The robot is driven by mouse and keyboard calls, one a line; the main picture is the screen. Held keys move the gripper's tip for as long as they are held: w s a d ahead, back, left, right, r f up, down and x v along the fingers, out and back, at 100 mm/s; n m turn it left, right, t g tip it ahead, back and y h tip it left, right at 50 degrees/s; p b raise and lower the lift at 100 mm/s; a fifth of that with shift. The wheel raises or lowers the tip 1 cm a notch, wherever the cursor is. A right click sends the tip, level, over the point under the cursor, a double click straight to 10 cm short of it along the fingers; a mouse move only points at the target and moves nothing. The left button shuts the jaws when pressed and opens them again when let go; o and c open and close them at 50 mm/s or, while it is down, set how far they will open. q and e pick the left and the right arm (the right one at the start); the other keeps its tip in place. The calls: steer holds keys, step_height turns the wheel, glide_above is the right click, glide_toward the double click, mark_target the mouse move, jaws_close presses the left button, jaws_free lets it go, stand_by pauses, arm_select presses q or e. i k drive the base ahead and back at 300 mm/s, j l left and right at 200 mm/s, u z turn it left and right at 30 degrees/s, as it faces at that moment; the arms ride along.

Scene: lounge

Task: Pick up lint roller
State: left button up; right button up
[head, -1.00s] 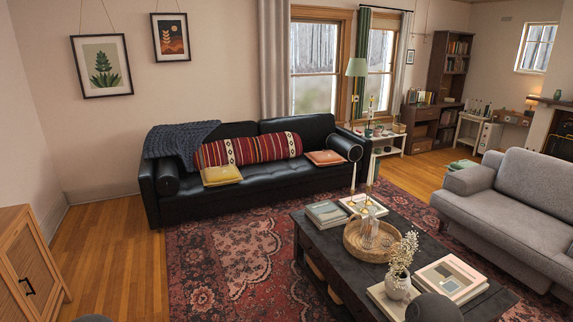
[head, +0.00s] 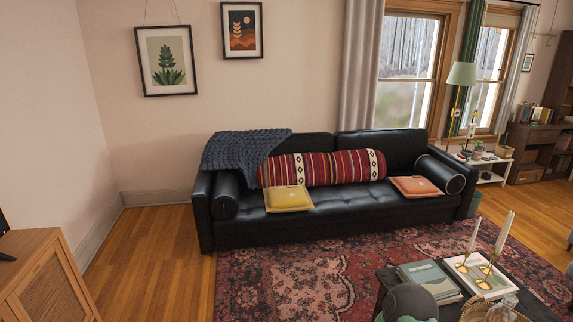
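I cannot make out a lint roller anywhere in the head view. Neither of my grippers shows. A rounded dark grey part at the bottom, in front of the coffee table, looks like my own right arm and hides some of the table. The black sofa (head: 350,215) holds a striped bolster (head: 322,168), a yellow cushion (head: 289,199), an orange cushion (head: 413,186) and a dark knitted blanket (head: 240,151). None of these is a lint roller.
A dark coffee table (head: 384,287) with books (head: 428,278), brass candlesticks (head: 488,270) and a woven tray (head: 476,309) stands at lower right. A wooden cabinet (head: 45,280) is at lower left. The wooden floor (head: 150,255) between cabinet and sofa is clear. A white side table (head: 490,164) stands right of the sofa.

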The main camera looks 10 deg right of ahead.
mark_target(460, 158)
steer(key=i+j+z, duration=0.1)
steer(key=i, duration=1.9)
steer(key=i+l+z, duration=0.15)
steer(key=i+z, duration=0.2)
steer(key=i, duration=0.2)
steer(key=i+z, duration=0.35)
steer(key=i, duration=0.15)
steer(key=i+j+z, duration=0.2)
steer(key=i+z, duration=0.2)
steer(key=i, duration=0.15)
steer(key=i+j+z, duration=0.35)
steer(key=i, duration=0.15)
steer(key=i+l+z, duration=0.45)
steer(key=i, duration=0.2)
steer(key=i+z, duration=0.5)
steer(key=i, duration=0.15)
steer(key=i+j+z, duration=0.2)
steer(key=i+z, duration=0.25)
steer(key=i, duration=0.25)
steer(key=i+u, duration=0.35)
steer(key=i, duration=0.2)
steer(key=i+l+u, duration=0.2)
steer(key=i+u, duration=0.2)
steer(key=i+l+u, duration=0.35)
steer(key=i, duration=0.25)
steer(key=i+l+u, duration=0.45)
steer(key=u, duration=0.15)
steer(key=i+l+u, duration=0.1)
steer(key=l+u, duration=0.9)
